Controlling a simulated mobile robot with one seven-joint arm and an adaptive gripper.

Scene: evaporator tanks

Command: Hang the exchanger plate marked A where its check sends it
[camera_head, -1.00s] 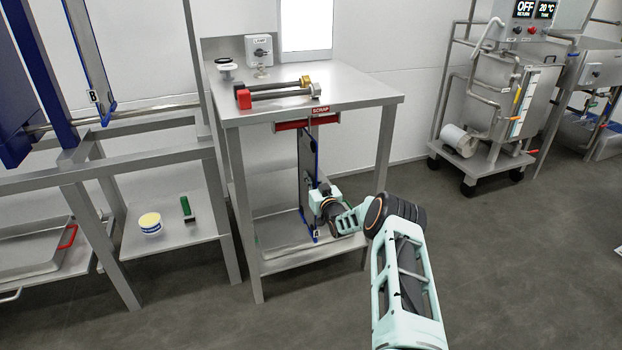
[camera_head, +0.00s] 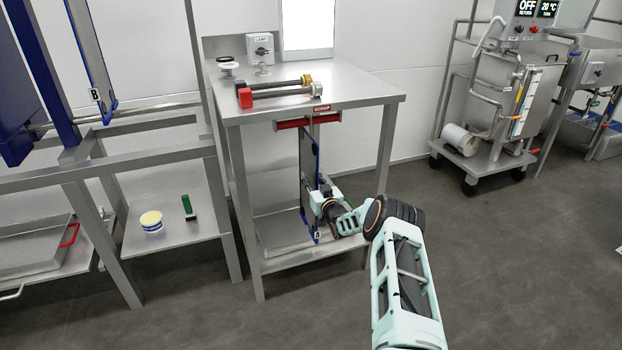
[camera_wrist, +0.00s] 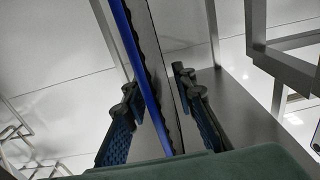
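The exchanger plate (camera_head: 307,165), a thin dark plate with blue edging, stands upright below the red rail (camera_head: 292,124) under the steel table. A small tag with what looks like an A is at its lower corner. The plate's top meets the rail area, but I cannot make out the hook contact. My gripper (camera_head: 318,203) is at the plate's right-hand edge, low down. In the wrist view the plate (camera_wrist: 152,70) runs between my two fingers (camera_wrist: 158,95), which stand on either side with narrow gaps. A red SCRAP sign (camera_head: 321,108) is above the rail.
The steel table (camera_head: 365,92) carries bars with red and yellow ends (camera_head: 280,90) and a switch box (camera_head: 260,47). Its lower shelf (camera_head: 330,253) is just below the plate. At left, a frame holds a plate marked B (camera_head: 92,55); a tub (camera_head: 151,221) sits below.

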